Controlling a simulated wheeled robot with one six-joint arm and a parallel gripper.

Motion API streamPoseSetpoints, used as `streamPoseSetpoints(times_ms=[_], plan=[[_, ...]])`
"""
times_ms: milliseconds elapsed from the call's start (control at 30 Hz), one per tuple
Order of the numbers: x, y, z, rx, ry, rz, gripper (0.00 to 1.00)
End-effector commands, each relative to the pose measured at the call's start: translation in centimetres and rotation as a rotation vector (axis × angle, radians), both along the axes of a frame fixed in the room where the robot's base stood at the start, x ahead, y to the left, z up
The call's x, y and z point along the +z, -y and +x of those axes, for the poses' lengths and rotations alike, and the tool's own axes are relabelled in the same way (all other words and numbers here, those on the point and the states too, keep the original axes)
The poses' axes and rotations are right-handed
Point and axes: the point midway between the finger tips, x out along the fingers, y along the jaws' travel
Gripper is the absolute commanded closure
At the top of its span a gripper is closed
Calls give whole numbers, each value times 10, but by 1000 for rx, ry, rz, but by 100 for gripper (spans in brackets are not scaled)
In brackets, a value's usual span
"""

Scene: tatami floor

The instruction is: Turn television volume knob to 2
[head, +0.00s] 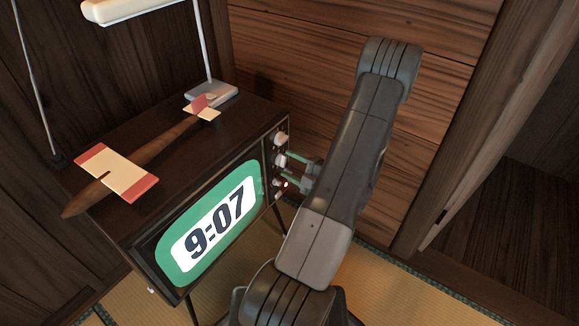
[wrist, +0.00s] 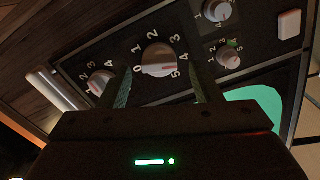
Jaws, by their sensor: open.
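The television (head: 150,262) stands with its screen showing 9:07, and its knob panel is on the right of its front. No label shows which dial is for volume. My gripper (wrist: 160,72) is open, one finger on each side of this dial's lower part in the picture; I cannot tell whether they touch it. In the head view my gripper (head: 298,168) is at the panel, partly hidden by my arm.
Another dial (wrist: 101,82) is left of the large one, and two small dials (wrist: 217,11) (wrist: 229,58) and a white button (wrist: 290,24) are to the right. A model plane (head: 130,172) and a lamp (head: 212,92) are on top. A wooden wall (head: 330,40) stands behind.

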Motion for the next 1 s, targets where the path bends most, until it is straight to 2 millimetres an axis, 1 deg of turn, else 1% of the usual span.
streamPoseSetpoints(times_ms=[133, 400, 433, 467, 500, 567, 600, 633, 667, 1000], plan=[[0, -7, 5, 1, 0, 0, 42], [0, -8, 6, 0, 0, 1, 42], [0, -8, 6, 0, 0, 1, 44], [0, -8, 6, 0, 0, 1, 50], [0, -8, 6, 0, 0, 1, 58], [0, -8, 6, 0, 0, 1, 69], [0, -8, 6, 0, 0, 1, 77], [0, -8, 6, 0, 0, 1, 83], [0, -8, 6, 0, 0, 1, 87], [0, -8, 6, 0, 36, -26, 87]])
